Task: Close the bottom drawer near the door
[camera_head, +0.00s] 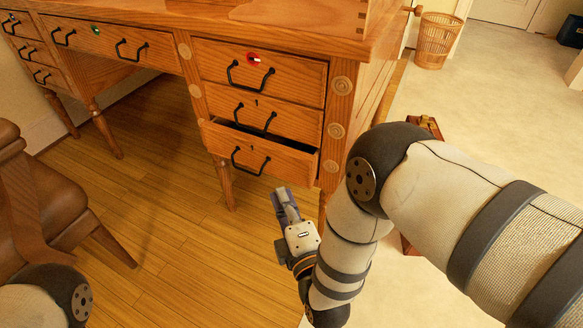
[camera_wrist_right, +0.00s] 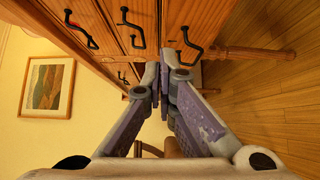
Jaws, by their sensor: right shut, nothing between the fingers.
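The bottom drawer (camera_head: 262,149) of the wooden desk's right-hand stack stands partly open, with a dark gap above its front. It has a black bail handle (camera_head: 250,162). My right gripper (camera_head: 280,192) is below and in front of this drawer, apart from it in the head view. Its fingers are shut with nothing between them. In the right wrist view the closed fingertips (camera_wrist_right: 157,72) point toward the desk's drawer fronts, near a black handle (camera_wrist_right: 190,45). My left gripper is not in view; only part of my left arm shows at the lower left.
The two drawers above, including the top one (camera_head: 290,75), look shut. A brown chair (camera_head: 50,195) stands at the left. A wicker basket (camera_head: 435,42) stands at the back right. Wood floor (camera_head: 150,230) lies open before the desk. A framed picture (camera_wrist_right: 47,87) hangs on the wall.

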